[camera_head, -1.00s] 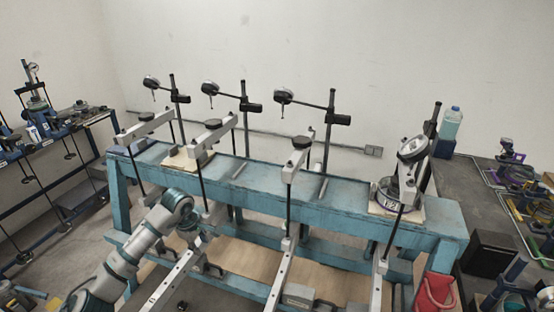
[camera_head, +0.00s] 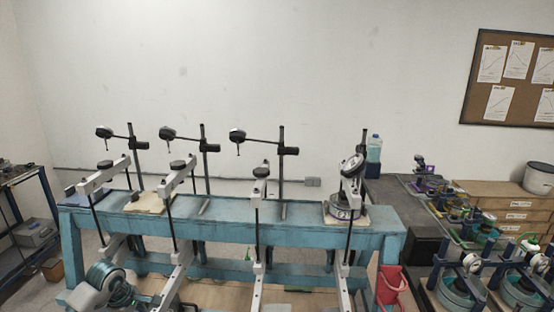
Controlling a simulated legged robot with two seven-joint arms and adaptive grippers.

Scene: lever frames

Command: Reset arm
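My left arm (camera_head: 104,280), grey with teal joint rings, shows at the lower left, in front of the left end of the blue bench (camera_head: 225,232). Its gripper end is small and lost among the white lever beams, so I cannot tell whether its fingers are open or shut. My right arm and gripper are not in view. Several lever frames stand along the bench, each with a white beam (camera_head: 103,177) and thin black rods. Black stands hold dial gauges (camera_head: 104,132) above three of them. The rightmost frame carries a round cell (camera_head: 342,210).
A clear bottle (camera_head: 374,148) stands behind the bench's right end. Blue-framed devices (camera_head: 462,280) and wooden drawers (camera_head: 510,215) fill the right side. A dark rack (camera_head: 25,205) stands left.

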